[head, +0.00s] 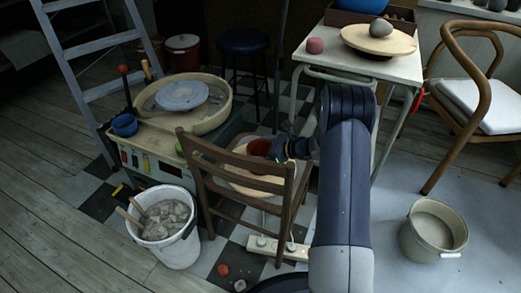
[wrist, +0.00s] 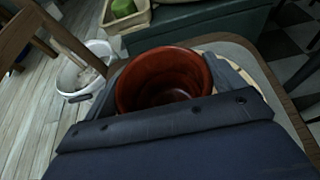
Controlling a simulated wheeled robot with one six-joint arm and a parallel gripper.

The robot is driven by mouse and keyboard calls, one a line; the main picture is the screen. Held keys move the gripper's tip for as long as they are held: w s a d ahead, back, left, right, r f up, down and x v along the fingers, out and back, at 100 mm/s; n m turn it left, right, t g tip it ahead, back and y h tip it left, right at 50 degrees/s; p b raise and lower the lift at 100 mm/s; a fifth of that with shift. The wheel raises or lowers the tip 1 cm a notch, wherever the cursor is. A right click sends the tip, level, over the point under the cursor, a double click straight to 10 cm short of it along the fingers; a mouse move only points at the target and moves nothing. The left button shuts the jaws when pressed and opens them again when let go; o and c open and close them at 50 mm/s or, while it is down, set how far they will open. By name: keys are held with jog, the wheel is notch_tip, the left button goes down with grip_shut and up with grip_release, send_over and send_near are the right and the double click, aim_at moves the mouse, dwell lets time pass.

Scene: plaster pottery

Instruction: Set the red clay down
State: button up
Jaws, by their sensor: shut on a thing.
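My gripper (head: 275,149) is over the seat of the wooden chair, shut on a red-brown pot (head: 258,147) with an open top. In the wrist view the pot (wrist: 163,78) sits upright between the two fingers, its hollow inside showing and its near side hidden by my gripper. A pale surface on the chair seat (head: 250,184) lies below it; I cannot tell whether the pot touches it. A dull red lump that looks like clay (head: 315,45) lies on the white table (head: 400,68), apart from my gripper.
The wooden chair's back (head: 222,160) stands left of the pot. The pottery wheel (head: 182,96) is behind it, with a green lump (wrist: 123,8) at its edge. A bucket of grey lumps (head: 168,228) stands front left, an empty bucket (head: 433,231) at right.

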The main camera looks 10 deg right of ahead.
jog(key=shift+f, duration=0.1)
jog(key=o, duration=1.8)
jog(key=shift+s+d+r, duration=0.15)
jog(key=shift+d+r, duration=0.1)
jog(key=shift+r, duration=0.1)
jog(key=p+v, duration=0.3)
jog(key=v, duration=0.8)
jog(key=shift+s+d, duration=0.15)
jog(key=shift+s, duration=0.05)
jog(key=shift+f, duration=0.1)
